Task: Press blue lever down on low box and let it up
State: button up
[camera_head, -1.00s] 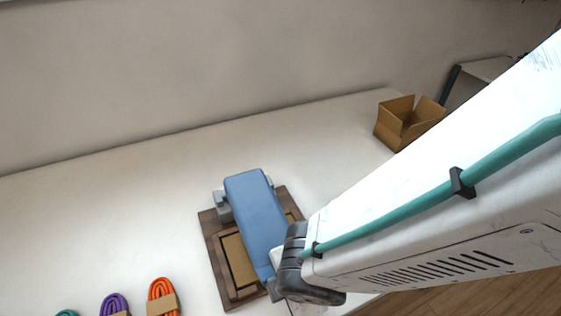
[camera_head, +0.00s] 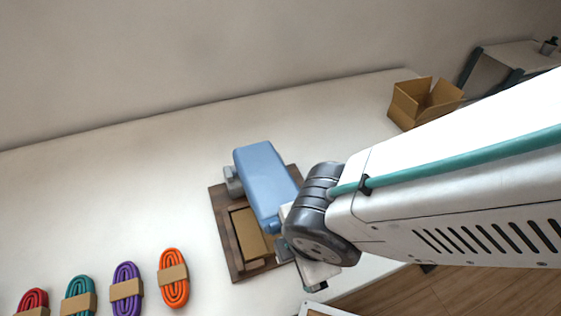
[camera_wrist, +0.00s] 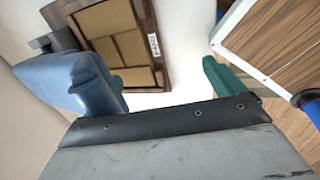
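The blue lever (camera_head: 262,178) lies over the upper right part of the low box (camera_head: 224,238), a brown wooden frame with cardboard-coloured panels on the white table. Its near end meets my arm's dark wrist joint in the head view, so contact there cannot be told. My gripper (camera_head: 302,268) is right of the box's lower corner, partly hidden by my wrist. In the wrist view my gripper (camera_wrist: 170,82) has its green fingertips wide apart with nothing between them. The blue lever (camera_wrist: 68,82) is beside and partly over the left finger; the low box (camera_wrist: 128,42) lies beyond.
Orange (camera_head: 173,290), purple (camera_head: 126,299), teal (camera_head: 76,308) and red (camera_head: 33,302) cord bundles lie at the lower left. An open cardboard box (camera_head: 405,106) stands at the far right. A white-edged wooden surface (camera_wrist: 268,45) is right of my gripper.

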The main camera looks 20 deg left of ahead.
notch_tip(320, 180, up, 9)
jog(key=shift+r, duration=0.15)
dwell(0.6)
